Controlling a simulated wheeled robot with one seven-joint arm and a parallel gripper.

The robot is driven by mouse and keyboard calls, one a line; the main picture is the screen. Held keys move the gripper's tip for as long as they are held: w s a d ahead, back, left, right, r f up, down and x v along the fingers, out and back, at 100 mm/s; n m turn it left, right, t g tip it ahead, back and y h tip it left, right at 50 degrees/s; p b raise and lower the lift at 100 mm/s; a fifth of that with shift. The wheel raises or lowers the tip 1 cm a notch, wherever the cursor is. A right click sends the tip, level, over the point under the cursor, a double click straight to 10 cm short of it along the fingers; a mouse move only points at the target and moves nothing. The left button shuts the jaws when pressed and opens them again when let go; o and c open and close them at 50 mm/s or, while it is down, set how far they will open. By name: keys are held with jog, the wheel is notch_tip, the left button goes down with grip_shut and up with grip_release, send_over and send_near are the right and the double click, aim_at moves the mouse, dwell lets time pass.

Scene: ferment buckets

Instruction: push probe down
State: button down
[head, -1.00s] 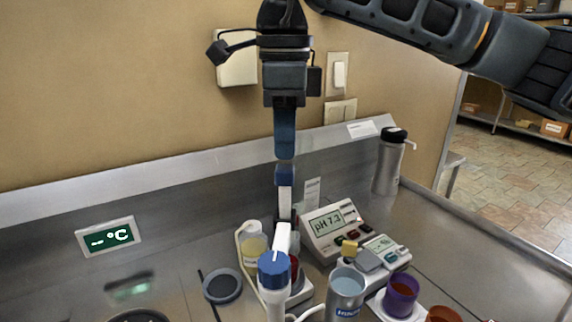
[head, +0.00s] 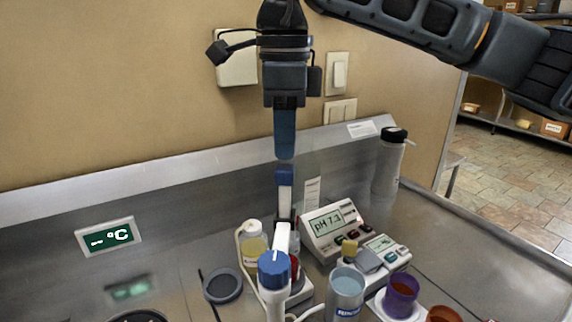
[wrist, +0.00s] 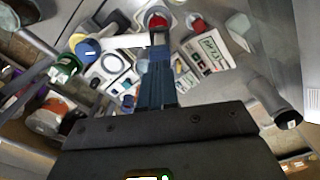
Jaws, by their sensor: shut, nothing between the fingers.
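The probe (head: 285,192) stands upright, with a blue top and a pale shaft, carried by a white holder arm (head: 281,239) with a blue knob (head: 273,267) at its near end. The arm also shows in the wrist view (wrist: 125,41). My gripper (head: 285,156) is shut and empty, pointing straight down just above the probe's blue top; a narrow gap seems to show between them. In the wrist view its closed fingers (wrist: 157,72) cover the probe's top. The probe's lower end is hidden behind the holder arm, near a cup with red contents (head: 295,268).
A pH meter (head: 335,228) stands right of the probe. A yellow-filled bottle (head: 254,247) is to its left. A steel flask (head: 390,163) stands at the back.

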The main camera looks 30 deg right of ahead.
aim_at(285, 167)
jog(key=shift+f+b, duration=0.85)
jog(key=shift+f, duration=0.1)
jog(key=shift+f+b, duration=0.3)
jog(key=shift+f, duration=0.05)
jog(key=shift+f+b, duration=1.95)
jog(key=shift+f, duration=0.2)
jog(key=shift+r, duration=0.15)
jog(key=shift+r+p, duration=1.25)
jog(key=shift+r, duration=1.2)
